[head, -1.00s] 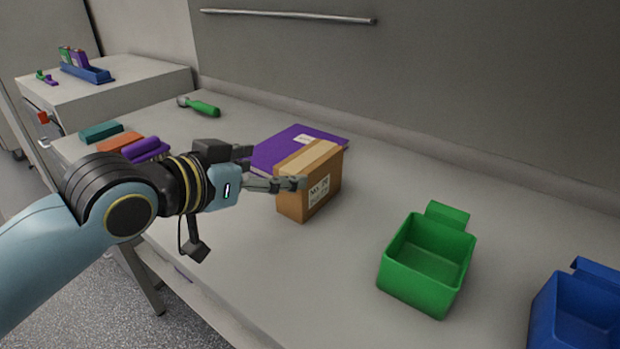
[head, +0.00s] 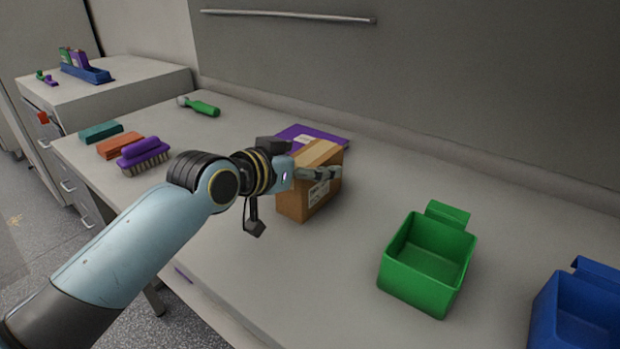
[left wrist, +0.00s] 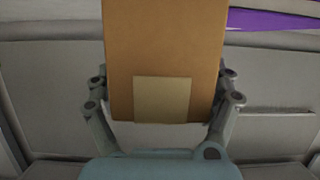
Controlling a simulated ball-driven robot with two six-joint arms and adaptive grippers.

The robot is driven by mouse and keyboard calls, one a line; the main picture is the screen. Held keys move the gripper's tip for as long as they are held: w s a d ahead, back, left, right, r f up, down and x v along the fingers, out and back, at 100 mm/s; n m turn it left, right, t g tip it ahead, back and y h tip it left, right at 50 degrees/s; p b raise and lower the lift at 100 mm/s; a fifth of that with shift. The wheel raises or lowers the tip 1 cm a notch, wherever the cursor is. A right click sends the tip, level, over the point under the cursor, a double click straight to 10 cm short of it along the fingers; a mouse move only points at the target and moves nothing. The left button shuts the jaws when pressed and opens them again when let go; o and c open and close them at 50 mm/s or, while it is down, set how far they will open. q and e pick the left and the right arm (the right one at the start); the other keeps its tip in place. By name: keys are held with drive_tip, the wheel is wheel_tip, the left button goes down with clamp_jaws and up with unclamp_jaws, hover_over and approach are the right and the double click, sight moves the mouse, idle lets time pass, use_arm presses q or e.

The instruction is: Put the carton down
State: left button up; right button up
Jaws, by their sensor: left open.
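The brown cardboard carton (head: 306,202) with a white label stands upright on the grey bench (head: 345,265). My left gripper (head: 318,168) is open and reaches over the carton. One finger shows across the labelled face, and the other is hidden behind the gripper and carton. In the left wrist view the carton (left wrist: 165,50) fills the middle between the two fingers, with a tan patch on its face. The fingers lie along either side of it, and I cannot tell whether they touch. My right gripper is not in view.
A purple flat item (head: 325,137) lies behind the carton. A green bin (head: 400,285) and a blue bin (head: 545,315) stand to the right. A purple brush (head: 143,150), an orange block (head: 120,143) and a teal block (head: 100,131) lie left. Bare bench separates carton and green bin.

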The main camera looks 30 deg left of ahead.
use_arm(q)
drive_tip(key=c, duration=1.7)
drive_tip(key=shift+o, duration=0.2)
drive_tip(key=shift+r, duration=0.1)
